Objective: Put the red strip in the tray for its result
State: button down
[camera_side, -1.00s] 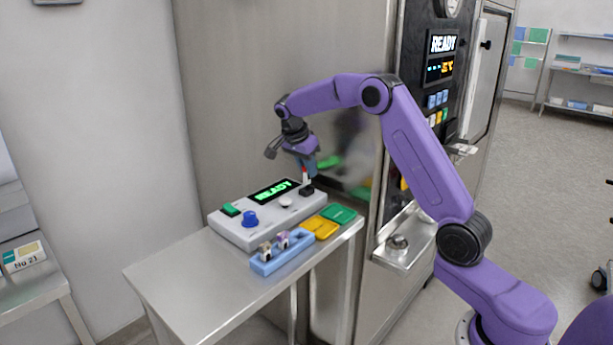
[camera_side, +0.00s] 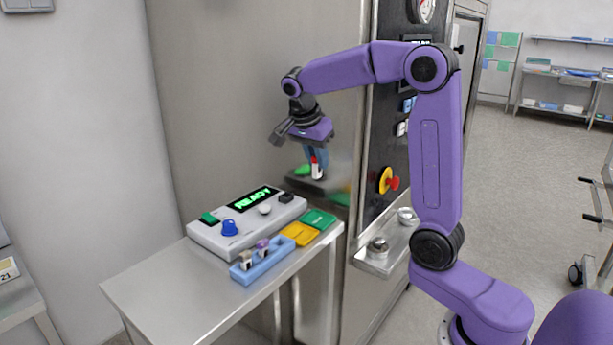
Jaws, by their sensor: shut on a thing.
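My gripper (camera_side: 315,158) is shut on the red strip (camera_side: 316,168), a small red and white piece hanging upright below the fingers. It is held in the air above the back right end of the grey tester, apart from it. The tester (camera_side: 213,238) has a lit screen (camera_side: 252,199) reading READY and a black block (camera_side: 286,197) at its right end. A yellow tray (camera_side: 300,233) and a green tray (camera_side: 318,218) lie side by side along its right front. No strip shows in either tray.
A blue rack (camera_side: 262,264) with two small capped pieces stands in front of the tester. The tester also has a blue knob (camera_side: 229,228). A steel cabinet wall rises behind the table (camera_side: 165,289), whose front left is bare.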

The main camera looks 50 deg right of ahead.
jog(key=s+a+f, duration=0.3)
jog(key=s+a, duration=0.3)
jog(key=s, duration=0.4)
send_over(299, 234)
jog(key=f, duration=0.9)
jog(key=shift+s+a+f, duration=0.1)
jog(key=shift+s+f, duration=0.15)
jog(key=shift+s, duration=0.05)
jog(key=shift+w+f, duration=0.15)
jog(key=shift+f, duration=0.75)
jog(key=shift+w+f, duration=0.1)
jog(key=shift+f, duration=0.8)
jog(key=shift+f, duration=0.15)
jog(key=c, duration=1)
grip_release()
